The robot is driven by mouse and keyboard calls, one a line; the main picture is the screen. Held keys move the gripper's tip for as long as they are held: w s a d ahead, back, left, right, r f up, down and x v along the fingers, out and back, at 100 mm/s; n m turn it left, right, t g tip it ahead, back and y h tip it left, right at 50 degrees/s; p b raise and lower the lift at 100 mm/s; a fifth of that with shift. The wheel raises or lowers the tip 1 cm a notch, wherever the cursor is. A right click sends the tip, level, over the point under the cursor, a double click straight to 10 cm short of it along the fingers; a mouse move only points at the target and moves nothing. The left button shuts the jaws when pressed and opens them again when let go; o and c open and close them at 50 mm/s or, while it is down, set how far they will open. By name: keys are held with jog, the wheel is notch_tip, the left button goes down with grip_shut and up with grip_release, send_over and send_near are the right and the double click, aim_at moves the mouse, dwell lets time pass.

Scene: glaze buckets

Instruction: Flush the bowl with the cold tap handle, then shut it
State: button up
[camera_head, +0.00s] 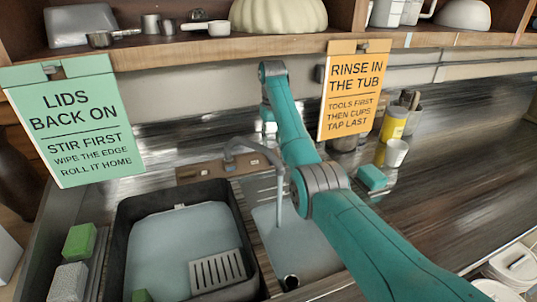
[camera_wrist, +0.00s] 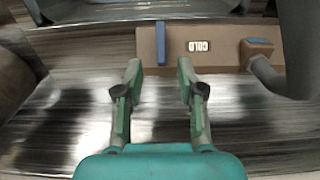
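In the wrist view a brown tap block (camera_wrist: 225,55) carries a white COLD label (camera_wrist: 199,46). A long blue handle (camera_wrist: 161,42) stands left of the label, and a shorter blue piece (camera_wrist: 257,41) lies right of it by the grey spout (camera_wrist: 264,75). My gripper (camera_wrist: 158,74) is open and empty, its fingers apart just short of the long handle. In the head view the curved tap (camera_head: 250,146) stands behind the sink; a pale vertical streak, seemingly water, drops from its spout into the right basin (camera_head: 305,250). My gripper is mostly hidden behind my arm there.
A dark-rimmed tub (camera_head: 122,235) of pale liquid holds a grey slotted piece (camera_head: 217,270), left of the basin. Green (camera_head: 80,241) and grey (camera_head: 69,281) blocks stand further left. A shelf (camera_head: 180,45) with hanging signs runs above. A yellow container (camera_head: 394,122) and white cup (camera_head: 396,152) stand right.

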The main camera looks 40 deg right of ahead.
jog(key=shift+a+f, duration=0.1)
jog(key=shift+f, duration=3.6)
grip_shut()
